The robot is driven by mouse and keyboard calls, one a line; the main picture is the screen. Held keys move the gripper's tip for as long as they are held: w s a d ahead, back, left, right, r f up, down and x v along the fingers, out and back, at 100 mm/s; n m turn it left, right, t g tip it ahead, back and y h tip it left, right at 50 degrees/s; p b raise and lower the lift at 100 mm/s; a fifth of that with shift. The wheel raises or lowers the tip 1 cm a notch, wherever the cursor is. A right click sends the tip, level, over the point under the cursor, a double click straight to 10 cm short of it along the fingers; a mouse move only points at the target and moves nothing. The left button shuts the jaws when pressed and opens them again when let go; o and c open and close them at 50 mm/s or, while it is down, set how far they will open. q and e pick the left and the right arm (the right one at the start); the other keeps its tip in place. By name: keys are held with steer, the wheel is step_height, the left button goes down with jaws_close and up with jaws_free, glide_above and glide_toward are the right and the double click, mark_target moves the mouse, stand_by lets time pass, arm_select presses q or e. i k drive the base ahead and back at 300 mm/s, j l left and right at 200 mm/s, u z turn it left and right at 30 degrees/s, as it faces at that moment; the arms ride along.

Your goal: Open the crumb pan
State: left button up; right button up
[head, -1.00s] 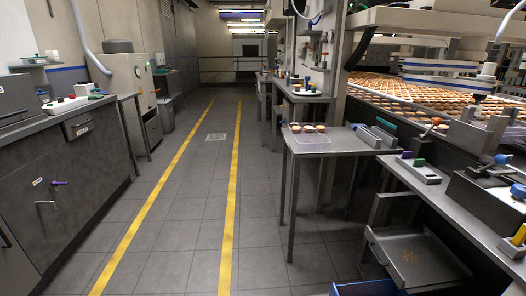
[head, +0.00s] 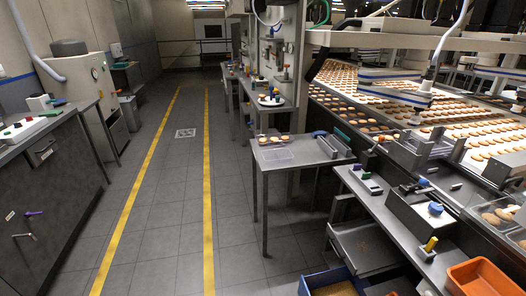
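A grey metal pan (head: 364,246), which looks like the crumb pan, sits low under the right-hand bench, behind a blue crate. Some brownish crumbs seem to lie in it. Its upper side faces me, and I cannot tell how far it is pulled out. A grey metal part (head: 340,208) stands above its back left corner under the bench. Neither of my grippers is in view.
A blue crate (head: 309,285) with yellowish contents stands on the floor before the pan. An orange crate (head: 452,284) is at lower right. A small metal table (head: 262,160) holds biscuits. The aisle (head: 160,215) between yellow lines is clear.

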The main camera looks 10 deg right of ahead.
mark_target(345, 236)
steer(key=z, duration=0.9)
steer(key=i+u, duration=0.3)
steer(key=k+l, duration=0.05)
steer(key=k, duration=0.05)
